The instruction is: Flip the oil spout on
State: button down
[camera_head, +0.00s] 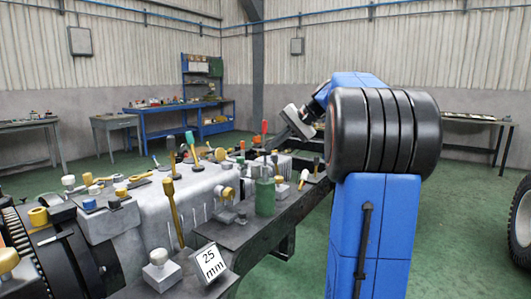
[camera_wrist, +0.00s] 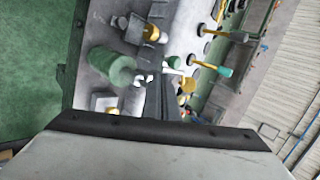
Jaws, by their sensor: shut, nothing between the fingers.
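A green cylindrical oil can (camera_head: 264,196) stands upright on the metal ledge beside the grey machine block. A small green piece on its top looks like the spout, but its exact position is too small to tell. In the wrist view the green can (camera_wrist: 112,66) lies left of my gripper (camera_wrist: 158,82). The dark fingers are together and empty, with small white and green parts just beyond their tips. In the head view my arm reaches in from the right, and the grey gripper body (camera_head: 297,121) is above and behind the can. Its fingertips are hard to make out there.
The machine block (camera_head: 150,208) carries several upright levers and knobs with yellow, orange and green handles close to the can. A "25 mm" sign (camera_head: 209,262) stands at the front. A blue workbench (camera_head: 165,107) is at the back. Green floor is open behind.

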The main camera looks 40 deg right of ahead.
jog(key=shift+v, duration=2.1)
jog(key=shift+a, duration=0.1)
jog(key=s+a+f+n+g+h, duration=0.1)
jog(key=s+a+f+n, duration=0.1)
jog(key=s+a+f, duration=0.35)
jog(key=s+a+f+n+g+h, duration=0.1)
jog(key=s+a+f, duration=0.15)
jog(key=a, duration=0.65)
jog(key=s+a+f+n+g, duration=0.1)
jog(key=s+a+f+n, duration=0.1)
jog(key=s+a+f, duration=0.4)
jog(key=s+a+f+n+h, duration=0.1)
jog(key=s+a+f+n, duration=0.2)
jog(key=s+f, duration=0.4)
jog(key=s+a+f+n+h, duration=0.2)
jog(key=s+a+f, duration=0.3)
jog(key=s+f, duration=0.3)
jog(key=shift+s+n, duration=0.5)
jog(key=shift+s, duration=0.65)
